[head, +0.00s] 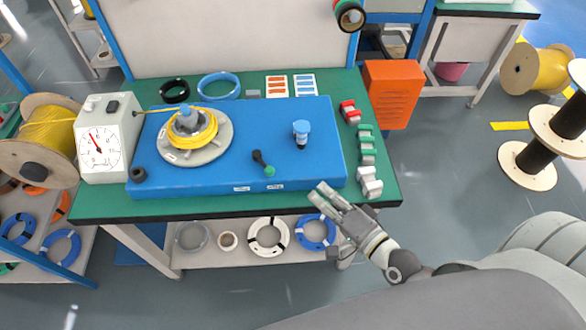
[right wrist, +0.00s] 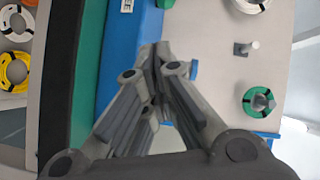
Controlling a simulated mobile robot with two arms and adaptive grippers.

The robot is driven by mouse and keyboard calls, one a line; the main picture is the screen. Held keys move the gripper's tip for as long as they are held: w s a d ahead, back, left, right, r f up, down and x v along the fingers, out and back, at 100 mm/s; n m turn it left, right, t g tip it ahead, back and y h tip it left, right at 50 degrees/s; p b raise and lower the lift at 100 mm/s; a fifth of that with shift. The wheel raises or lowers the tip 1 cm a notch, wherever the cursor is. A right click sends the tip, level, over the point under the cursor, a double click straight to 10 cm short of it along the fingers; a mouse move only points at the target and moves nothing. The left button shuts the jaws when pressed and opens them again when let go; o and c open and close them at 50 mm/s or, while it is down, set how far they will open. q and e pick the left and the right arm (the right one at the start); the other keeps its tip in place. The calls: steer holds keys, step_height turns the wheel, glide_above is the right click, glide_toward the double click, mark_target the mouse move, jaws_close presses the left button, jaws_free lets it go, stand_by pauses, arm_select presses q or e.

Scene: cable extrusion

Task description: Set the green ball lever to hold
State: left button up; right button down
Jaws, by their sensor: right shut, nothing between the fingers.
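The green ball lever (head: 269,171) is on the top of the blue machine base (head: 310,165). Its black arm points toward the front edge and slightly right, so the green ball end lies nearest the front. Two small white labels (head: 241,188) are on the front face below it; their words are too small to read. My right gripper (head: 323,190) is shut and empty at the front right corner of the blue base, right of the lever and apart from it. Its shut fingers also show in the right wrist view (right wrist: 158,58), where the lever is not seen. My left gripper is not in view.
A blue-topped knob (head: 301,128) stands on the base, right of and behind the lever. A turntable with a yellow cable coil (head: 193,135) is at left, beside a dial gauge box (head: 103,140). Red, green and white clips (head: 367,150) line the green table's right side.

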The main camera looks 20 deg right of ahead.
mark_target(289, 178)
steer(key=shift+d+r+m+t+h, duration=0.25)
steer(key=shift+d+m, duration=0.25)
steer(key=shift+d, duration=0.05)
steer(key=shift+d+r+m+t+h, duration=0.25)
steer(key=shift+d+m, duration=0.25)
steer(key=shift+d, duration=0.05)
steer(key=shift+w, duration=0.1)
steer(key=p+x, duration=0.2)
steer(key=x, duration=0.8)
steer(key=shift+r, duration=0.15)
steer(key=a, duration=0.2)
steer(key=shift+a+f+p, duration=0.3)
steer(key=shift+p, duration=0.05)
steer(key=shift+a+f, duration=0.2)
steer(key=shift+a, duration=0.55)
steer(key=shift+s+a+m+h+p, duration=0.2)
steer(key=shift+s+m+h+p, duration=0.1)
steer(key=shift+h+p, duration=0.15)
